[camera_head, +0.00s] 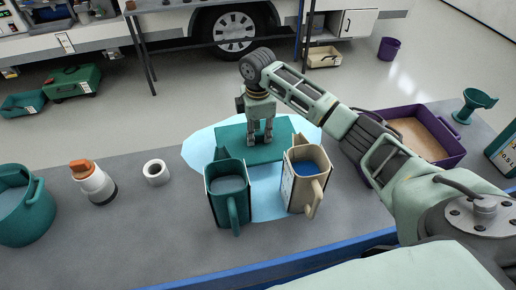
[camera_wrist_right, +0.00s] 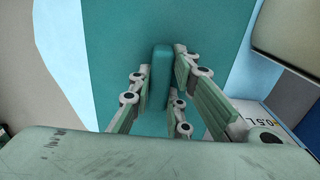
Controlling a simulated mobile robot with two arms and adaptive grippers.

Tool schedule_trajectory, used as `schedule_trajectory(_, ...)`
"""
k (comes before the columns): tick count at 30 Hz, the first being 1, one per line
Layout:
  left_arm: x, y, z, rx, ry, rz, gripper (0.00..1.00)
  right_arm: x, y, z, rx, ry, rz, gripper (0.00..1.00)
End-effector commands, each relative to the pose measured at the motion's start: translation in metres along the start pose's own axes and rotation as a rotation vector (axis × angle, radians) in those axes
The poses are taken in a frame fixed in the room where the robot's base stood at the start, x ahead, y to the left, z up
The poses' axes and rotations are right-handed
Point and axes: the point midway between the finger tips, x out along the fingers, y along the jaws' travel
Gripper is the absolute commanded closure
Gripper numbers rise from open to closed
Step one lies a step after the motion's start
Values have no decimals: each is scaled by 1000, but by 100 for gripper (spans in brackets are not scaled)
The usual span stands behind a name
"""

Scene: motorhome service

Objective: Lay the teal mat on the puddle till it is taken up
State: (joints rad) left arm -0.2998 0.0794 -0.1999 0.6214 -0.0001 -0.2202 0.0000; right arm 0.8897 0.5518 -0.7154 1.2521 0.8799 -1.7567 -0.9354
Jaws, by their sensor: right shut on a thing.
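The teal mat (camera_head: 240,153) lies flat, or nearly so, over the middle of the light blue puddle (camera_head: 200,152). The puddle shows past the mat at the left, at the right and toward the front between two jugs. My right gripper (camera_head: 261,140) points down at the mat. In the right wrist view its fingers (camera_wrist_right: 160,85) are shut on the mat's raised teal grip (camera_wrist_right: 161,70). The mat (camera_wrist_right: 125,40) fills the middle of that view, with the puddle (camera_wrist_right: 62,50) at its left. I cannot tell whether the mat fully touches the bench. My left gripper is not in view.
A teal jug (camera_head: 212,196) and a cream jug (camera_head: 296,192) stand close at the mat's front edge. A white ring (camera_head: 156,172), an orange-capped bottle (camera_head: 97,185) and a teal pot (camera_head: 25,215) stand left. A purple tray (camera_head: 455,150) is right, beneath my forearm.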

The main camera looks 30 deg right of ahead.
Motion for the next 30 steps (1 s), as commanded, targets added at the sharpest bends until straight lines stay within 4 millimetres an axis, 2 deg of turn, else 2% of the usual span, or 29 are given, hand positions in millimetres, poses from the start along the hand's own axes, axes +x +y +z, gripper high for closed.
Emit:
schedule_trajectory(3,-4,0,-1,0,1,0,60,16,0,0,0,1,-1,100)
schedule_trajectory(8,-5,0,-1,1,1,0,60,27,0,0,-1,1,0,100)
schedule_trajectory(15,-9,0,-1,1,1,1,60,57,0,0,0,0,0,100)
schedule_trajectory(25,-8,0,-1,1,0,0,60,61,0,0,-1,1,2,100)
schedule_trajectory(26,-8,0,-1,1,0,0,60,61,0,0,-1,1,2,82)
schedule_trajectory(30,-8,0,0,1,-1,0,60,61,0,0,-1,1,2,69)
